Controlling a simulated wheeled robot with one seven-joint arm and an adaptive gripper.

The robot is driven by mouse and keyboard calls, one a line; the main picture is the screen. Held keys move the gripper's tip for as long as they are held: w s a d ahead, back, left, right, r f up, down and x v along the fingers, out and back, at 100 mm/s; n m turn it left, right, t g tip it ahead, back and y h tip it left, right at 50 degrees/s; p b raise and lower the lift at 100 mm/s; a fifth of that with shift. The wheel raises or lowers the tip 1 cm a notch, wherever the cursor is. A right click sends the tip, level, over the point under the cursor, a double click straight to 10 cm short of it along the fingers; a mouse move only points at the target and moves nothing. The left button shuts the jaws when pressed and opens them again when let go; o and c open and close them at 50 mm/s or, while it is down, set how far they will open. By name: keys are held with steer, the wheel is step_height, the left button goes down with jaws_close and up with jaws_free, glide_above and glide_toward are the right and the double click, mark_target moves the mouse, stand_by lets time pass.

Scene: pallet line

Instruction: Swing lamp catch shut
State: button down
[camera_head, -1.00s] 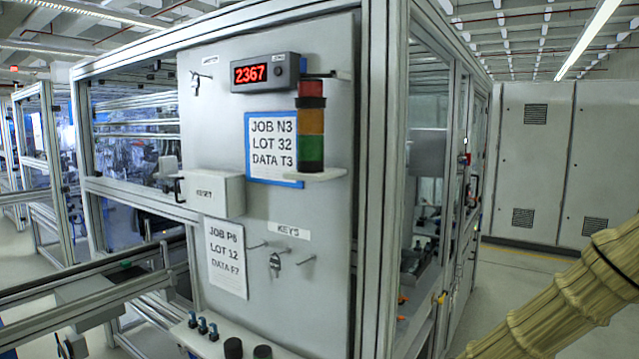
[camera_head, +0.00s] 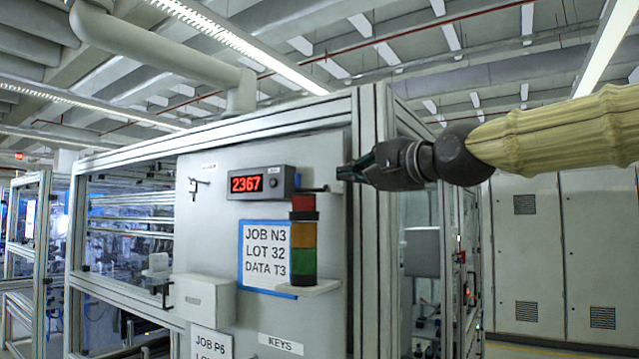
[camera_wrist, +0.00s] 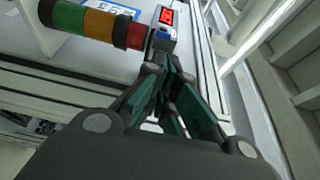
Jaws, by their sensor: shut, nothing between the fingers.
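The signal lamp (camera_head: 303,235), a red, amber and green stack, stands upright on a small white shelf on the grey panel. A thin dark bar (camera_head: 311,189), which looks like the lamp catch, sticks out just above its red top. I cannot tell whether the catch is swung in. My gripper (camera_head: 342,173) is shut and empty, right of the bar and slightly higher, pointing left; I cannot tell if they touch. In the wrist view the closed fingers (camera_wrist: 163,50) point toward the panel, with the lamp (camera_wrist: 98,25) lying across the upper left.
A blue-framed job sheet (camera_head: 266,252) hangs beside the lamp. A white box (camera_head: 204,300) juts out lower left. A metal frame post (camera_head: 372,270) stands just right of the panel.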

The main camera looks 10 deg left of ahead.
steer(key=p+x, duration=0.6)
steer(key=x, duration=0.8)
steer(key=shift+p, duration=0.3)
steer(key=shift+w+a, duration=0.3)
stand_by(0.4)
steer(key=shift+d, duration=0.1)
steer(key=shift+s+d, duration=0.15)
steer(key=shift+d, duration=0.05)
steer(key=s+d+r+t+b, duration=0.1)
steer(key=s+d+b, duration=0.3)
steer(key=s+d, duration=0.4)
steer(key=shift+s+d+r+y, duration=0.15)
steer(key=shift+s+r+y, duration=0.25)
steer(key=shift+s, duration=0.7)
